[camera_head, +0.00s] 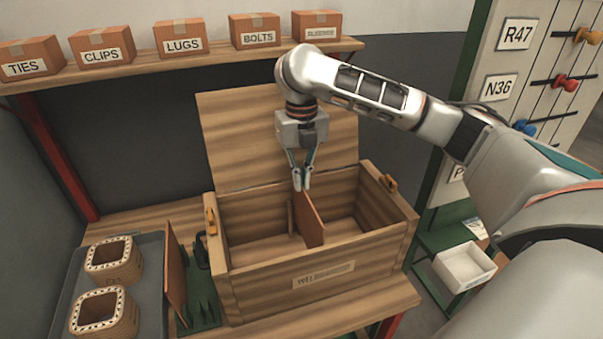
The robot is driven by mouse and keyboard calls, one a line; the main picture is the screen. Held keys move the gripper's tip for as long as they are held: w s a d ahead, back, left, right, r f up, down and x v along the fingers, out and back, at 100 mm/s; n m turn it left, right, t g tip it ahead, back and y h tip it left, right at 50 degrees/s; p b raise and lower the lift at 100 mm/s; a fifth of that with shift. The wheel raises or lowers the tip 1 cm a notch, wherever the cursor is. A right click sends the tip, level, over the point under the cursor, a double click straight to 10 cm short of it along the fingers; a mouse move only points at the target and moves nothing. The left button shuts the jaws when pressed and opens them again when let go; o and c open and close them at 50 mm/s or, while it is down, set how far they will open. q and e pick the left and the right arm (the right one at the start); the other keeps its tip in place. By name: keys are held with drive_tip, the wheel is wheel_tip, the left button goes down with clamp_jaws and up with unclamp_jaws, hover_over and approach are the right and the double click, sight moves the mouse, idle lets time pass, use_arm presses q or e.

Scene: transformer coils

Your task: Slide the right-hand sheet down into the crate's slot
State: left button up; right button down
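A thin reddish-brown sheet (311,220) stands upright inside the open wooden crate (330,275), near the middle and running front to back. My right gripper (302,186) reaches down from above, and its fingers are closed on the sheet's top edge near the back end. A narrow wooden slot strip (291,217) shows beside the sheet at the crate's back. The sheet's bottom edge is hard to make out, so I cannot tell how deep it sits. Another brown sheet (175,280) stands in a green rack (203,312) left of the crate. My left gripper is not in view.
The crate's lid (275,135) stands open behind it. A grey tray (152,262) with two coils (114,262) lies at the left. A shelf (200,60) with labelled boxes runs along the back. A white bin (464,266) stands low at the right.

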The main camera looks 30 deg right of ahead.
sight(301, 195)
drive_tip(key=shift+f+b, duration=0.3)
drive_tip(key=shift+f, duration=2.35)
drive_tip(key=c, duration=2.2)
unclamp_jaws()
wheel_tip(301, 195, up, 12)
drive_tip(key=shift+f, duration=0.1)
